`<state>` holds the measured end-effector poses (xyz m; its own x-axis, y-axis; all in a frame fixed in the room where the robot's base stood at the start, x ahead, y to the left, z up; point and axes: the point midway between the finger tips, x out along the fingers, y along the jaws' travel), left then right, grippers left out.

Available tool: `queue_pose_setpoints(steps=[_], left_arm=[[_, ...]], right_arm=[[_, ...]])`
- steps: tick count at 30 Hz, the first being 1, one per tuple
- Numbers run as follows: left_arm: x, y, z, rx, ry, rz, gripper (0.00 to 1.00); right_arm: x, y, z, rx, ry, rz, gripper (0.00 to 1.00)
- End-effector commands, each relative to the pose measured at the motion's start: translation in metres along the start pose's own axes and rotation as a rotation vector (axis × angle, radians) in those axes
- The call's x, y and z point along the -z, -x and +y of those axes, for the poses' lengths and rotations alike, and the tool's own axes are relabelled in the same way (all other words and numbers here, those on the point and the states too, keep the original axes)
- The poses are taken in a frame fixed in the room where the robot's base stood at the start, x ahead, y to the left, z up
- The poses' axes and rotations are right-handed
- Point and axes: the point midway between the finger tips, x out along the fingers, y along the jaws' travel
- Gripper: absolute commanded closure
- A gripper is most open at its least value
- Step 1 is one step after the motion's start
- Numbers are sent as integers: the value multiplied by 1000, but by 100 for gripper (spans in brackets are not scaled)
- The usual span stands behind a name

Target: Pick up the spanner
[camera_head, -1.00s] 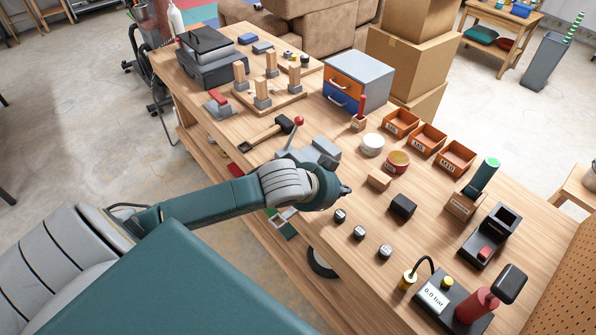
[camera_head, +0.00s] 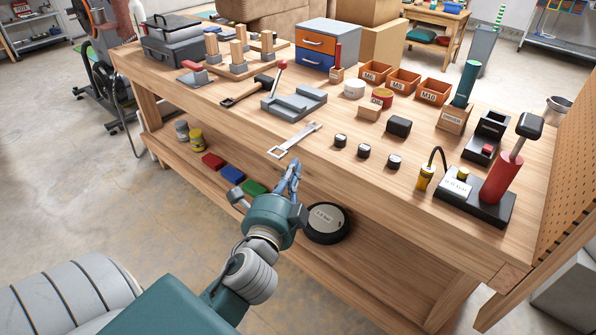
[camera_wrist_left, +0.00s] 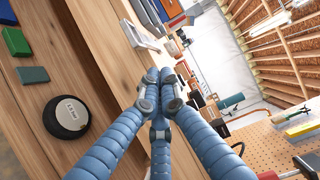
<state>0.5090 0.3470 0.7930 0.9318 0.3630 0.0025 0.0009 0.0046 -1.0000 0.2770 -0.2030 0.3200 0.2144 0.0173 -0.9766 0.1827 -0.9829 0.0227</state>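The spanner (camera_head: 297,138) is a long silver-grey tool lying flat on the wooden workbench near its front edge. Its squarish near end reaches the edge. My right gripper is in neither view.
The workbench edge (camera_head: 350,184) lies between my left arm and the bench top. A grey vise (camera_head: 294,103) stands behind the spanner, and small black cylinders (camera_head: 364,151) stand to its right. A lower shelf holds coloured blocks (camera_head: 232,173) and a black round disc (camera_head: 327,222).

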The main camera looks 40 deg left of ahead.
Motion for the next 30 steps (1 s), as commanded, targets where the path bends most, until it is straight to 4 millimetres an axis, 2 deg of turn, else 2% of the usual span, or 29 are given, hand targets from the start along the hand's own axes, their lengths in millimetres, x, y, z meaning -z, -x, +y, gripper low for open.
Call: queue_pose_setpoints(steps=[9, 15, 20, 30], left_arm=[[0, -59, -2, 2, 1, 0, 100], [0, -82, -1, 0, 3, 1, 100], [0, -88, -1, -1, 4, 1, 100], [-2, -87, -1, -2, 3, 1, 100]], right_arm=[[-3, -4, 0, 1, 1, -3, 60], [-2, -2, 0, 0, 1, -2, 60], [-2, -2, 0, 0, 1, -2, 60], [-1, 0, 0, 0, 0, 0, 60]])
